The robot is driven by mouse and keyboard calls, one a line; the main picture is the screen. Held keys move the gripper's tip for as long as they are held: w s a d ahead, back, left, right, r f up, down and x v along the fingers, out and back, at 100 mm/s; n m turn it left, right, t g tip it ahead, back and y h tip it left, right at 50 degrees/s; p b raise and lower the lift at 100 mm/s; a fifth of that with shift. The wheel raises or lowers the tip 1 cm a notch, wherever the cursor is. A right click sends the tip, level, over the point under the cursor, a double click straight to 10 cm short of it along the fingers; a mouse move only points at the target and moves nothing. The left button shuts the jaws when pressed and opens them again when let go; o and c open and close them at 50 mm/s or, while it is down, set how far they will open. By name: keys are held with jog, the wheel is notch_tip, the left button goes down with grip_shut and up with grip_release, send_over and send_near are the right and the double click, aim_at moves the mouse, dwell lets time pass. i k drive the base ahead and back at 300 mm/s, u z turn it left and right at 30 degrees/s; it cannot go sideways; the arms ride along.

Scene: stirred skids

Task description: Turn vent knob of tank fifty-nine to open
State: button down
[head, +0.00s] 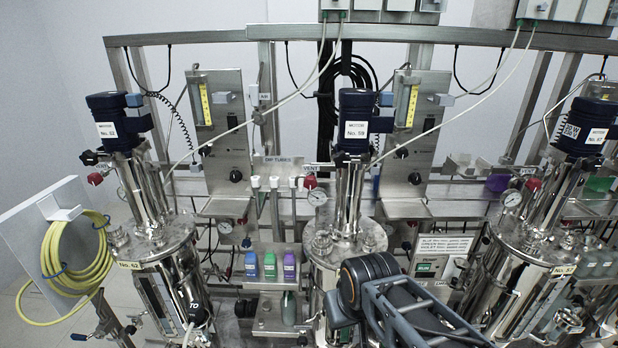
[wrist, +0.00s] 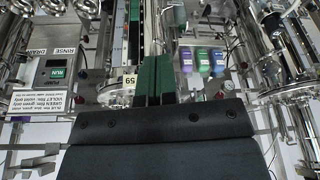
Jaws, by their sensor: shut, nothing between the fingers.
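Tank fifty-nine (head: 345,248) is the shiny steel vessel in the middle of the head view, under a dark blue motor marked No. 59 (head: 357,125). Its red vent knob (head: 310,182) sits left of the motor column, just under a VENT label and beside a round gauge (head: 317,197). The knob's setting is too small to read. In the wrist view, the picture is upside down and the 59 label (wrist: 129,79) shows just left of my gripper (wrist: 153,60). Its green fingers are together and empty. In the head view my arm covers the tank's lower right; the fingertips cannot be made out.
Tank 62 (head: 165,270) stands left and tank 57 (head: 520,275) right, each with a red knob. Blue, green and violet bottles (head: 269,266) stand on a shelf left of tank fifty-nine. A yellow hose (head: 62,262) hangs far left. Thin cables cross above the tanks.

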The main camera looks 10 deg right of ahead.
aim_at(310, 183)
jog(key=u, duration=0.05)
jog(key=k, duration=0.5)
jog(key=u, duration=1.8)
jog(key=i, duration=1.4)
jog(key=z, duration=2.1)
